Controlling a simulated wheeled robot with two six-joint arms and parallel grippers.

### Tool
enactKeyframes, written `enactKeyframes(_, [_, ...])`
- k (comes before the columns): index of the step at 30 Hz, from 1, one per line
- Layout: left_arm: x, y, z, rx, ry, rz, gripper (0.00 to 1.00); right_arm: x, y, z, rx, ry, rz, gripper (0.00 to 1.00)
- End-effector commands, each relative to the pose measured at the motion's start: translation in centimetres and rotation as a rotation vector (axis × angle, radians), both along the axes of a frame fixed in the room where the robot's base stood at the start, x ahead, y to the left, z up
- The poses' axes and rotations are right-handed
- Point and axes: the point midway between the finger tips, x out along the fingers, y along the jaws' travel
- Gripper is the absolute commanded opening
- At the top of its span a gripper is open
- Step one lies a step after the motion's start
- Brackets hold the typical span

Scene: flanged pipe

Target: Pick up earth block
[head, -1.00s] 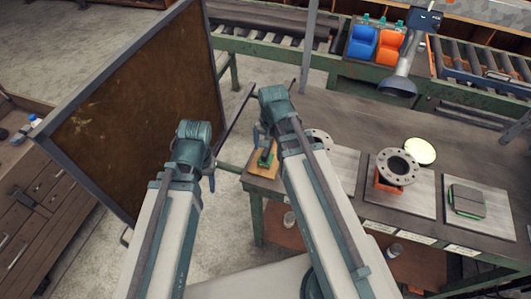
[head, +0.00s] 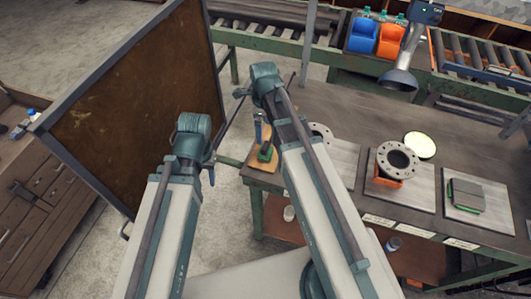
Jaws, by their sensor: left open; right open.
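A small dark green block (head: 266,154) sits on a tan board (head: 260,164) at the near-left corner of the workbench. Another dark block with green edges (head: 468,195) lies on a plate at the far right; I cannot tell by looks which is the earth block. My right gripper (head: 249,108) is open and empty, above and slightly left of the board, apart from the green block. My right arm hides part of the bench beside it. My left gripper (head: 208,174) is open and empty, in front of the brown panel, left of the bench; its jaws are partly hidden.
A flanged pipe (head: 398,160) stands on an orange support on a metal plate. A pale round disc (head: 420,145) lies behind it. Another flange (head: 320,136) is partly behind my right arm. A large framed brown panel (head: 135,105) stands left. A lamp (head: 399,78) overhangs the bench.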

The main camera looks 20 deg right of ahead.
Motion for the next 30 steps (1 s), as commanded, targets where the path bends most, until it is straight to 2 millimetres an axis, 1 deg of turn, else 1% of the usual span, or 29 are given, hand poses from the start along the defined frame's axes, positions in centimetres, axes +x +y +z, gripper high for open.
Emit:
enactKeyframes(5, [0.0, 0.0, -1.1, 0.0, 0.0, 0.0, 0.5, 0.0, 0.0, -1.1, 0.0, 0.0, 0.002, 1.0])
enactKeyframes(8, [0.0, 0.0, -2.3, 0.0, 0.0, -0.001, 0.5, 0.0, 0.0, -2.2, 0.0, 0.0, 0.002, 1.0])
enactKeyframes(18, [0.0, 0.0, -7.2, 0.0, 0.0, 0.0, 0.5, 0.0, 0.0, -7.2, 0.0, 0.0, 0.003, 1.0])
enactKeyframes(21, [0.0, 0.0, -8.3, 0.0, 0.0, 0.001, 0.5, 0.0, -0.1, -8.3, 0.0, 0.0, 0.003, 1.0])
enactKeyframes(24, [0.0, 0.0, -8.8, 0.0, 0.0, 0.001, 0.5, 0.0, -0.1, -8.8, 0.0, 0.0, 0.003, 1.0])
enactKeyframes(30, [0.0, 0.0, -8.7, 0.0, 0.0, 0.001, 0.5, 0.0, -0.1, -8.7, 0.0, 0.0, 0.003, 1.0])
